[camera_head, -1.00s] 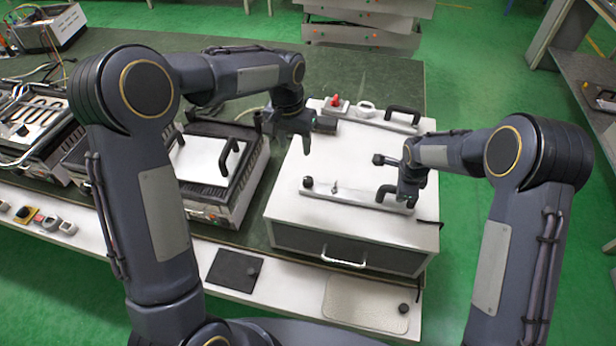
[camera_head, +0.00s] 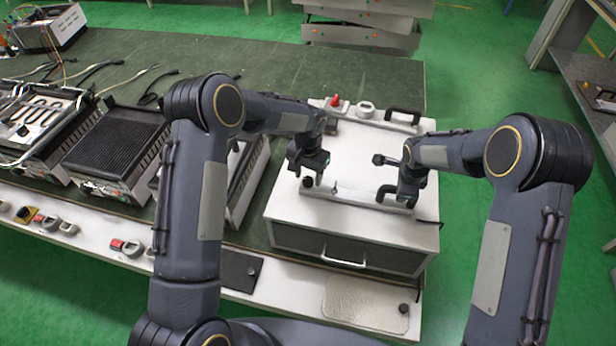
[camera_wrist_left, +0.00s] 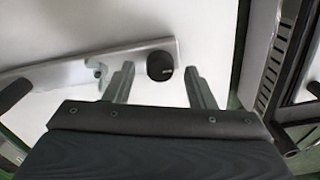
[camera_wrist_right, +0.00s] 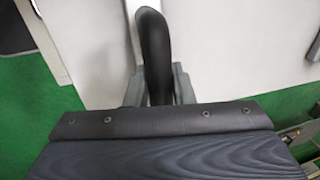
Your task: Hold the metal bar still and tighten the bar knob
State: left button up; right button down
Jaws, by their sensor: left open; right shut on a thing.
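The metal bar (camera_head: 350,199) lies flat along the front of the white box top; it also shows in the left wrist view (camera_wrist_left: 75,72). The round black bar knob (camera_head: 308,182) is at the bar's left end and shows in the left wrist view (camera_wrist_left: 160,65). My left gripper (camera_wrist_left: 160,76) is open, with its fingertips on either side of the knob in that view; I cannot tell its height above it. My right gripper (camera_wrist_right: 158,78) is shut on the black bar handle (camera_wrist_right: 153,45) at the bar's right end.
The white box (camera_head: 350,228) stands at the table's right front. A second handle (camera_head: 403,113), a red switch (camera_head: 336,101) and a grey knob (camera_head: 365,107) are at its back. Heater units (camera_head: 118,150) stand to the left. A dark plate (camera_head: 238,268) lies in front.

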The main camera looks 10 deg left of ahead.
pick_arm(q)
jog(key=shift+f, duration=0.75)
jog(key=c, duration=1)
